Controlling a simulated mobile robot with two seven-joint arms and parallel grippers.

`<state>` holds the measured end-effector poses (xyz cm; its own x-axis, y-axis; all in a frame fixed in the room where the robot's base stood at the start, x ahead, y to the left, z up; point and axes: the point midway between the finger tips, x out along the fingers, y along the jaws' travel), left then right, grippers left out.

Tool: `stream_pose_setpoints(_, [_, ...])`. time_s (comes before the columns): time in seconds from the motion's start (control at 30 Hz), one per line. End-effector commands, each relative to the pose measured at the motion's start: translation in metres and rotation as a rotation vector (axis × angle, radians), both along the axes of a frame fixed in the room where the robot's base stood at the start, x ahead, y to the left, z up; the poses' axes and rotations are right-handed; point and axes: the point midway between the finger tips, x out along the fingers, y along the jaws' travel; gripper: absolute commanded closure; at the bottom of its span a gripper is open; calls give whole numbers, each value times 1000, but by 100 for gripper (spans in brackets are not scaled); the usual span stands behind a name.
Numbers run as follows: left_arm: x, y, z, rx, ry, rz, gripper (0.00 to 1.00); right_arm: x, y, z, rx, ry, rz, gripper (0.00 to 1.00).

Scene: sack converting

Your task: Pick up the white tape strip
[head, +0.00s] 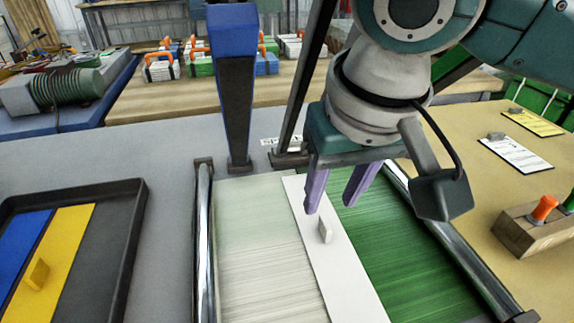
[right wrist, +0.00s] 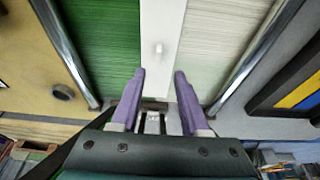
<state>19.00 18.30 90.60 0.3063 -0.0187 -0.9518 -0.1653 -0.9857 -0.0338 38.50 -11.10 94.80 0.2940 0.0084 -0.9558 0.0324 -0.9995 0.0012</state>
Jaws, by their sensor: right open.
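The white tape strip (head: 337,261) lies lengthwise along the seam between a pale woven sheet (head: 262,245) and a green woven sheet (head: 405,240). A small white tab (head: 325,230) stands up from it. My right gripper (head: 332,204) is open and empty, its purple fingers pointing down over the strip, behind the tab. In the right wrist view the strip (right wrist: 164,62) runs up from between the open fingers (right wrist: 158,76), with the tab (right wrist: 157,48) beyond the fingertips. My left gripper is in neither view.
A dark tray (head: 128,222) at the left holds a blue strip (head: 25,236) and a yellow strip (head: 60,250) with a tab. Metal rails (head: 205,240) flank the sheets. A blue post (head: 235,90) stands behind them.

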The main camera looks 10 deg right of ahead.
Motion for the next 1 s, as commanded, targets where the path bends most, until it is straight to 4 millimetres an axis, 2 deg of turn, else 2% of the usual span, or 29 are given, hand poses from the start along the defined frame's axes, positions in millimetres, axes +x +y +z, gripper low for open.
stream_pose_setpoints(0.33, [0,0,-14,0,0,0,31,10,-4,-47,0,0,0,55])
stream_pose_setpoints(0.43, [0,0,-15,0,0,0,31,12,-3,-53,0,-2,2,55])
stream_pose_setpoints(0.67, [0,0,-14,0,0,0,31,12,-3,-53,0,-2,3,55])
stream_pose_setpoints(1.0, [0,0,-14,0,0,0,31,12,-3,-53,0,-2,2,93])
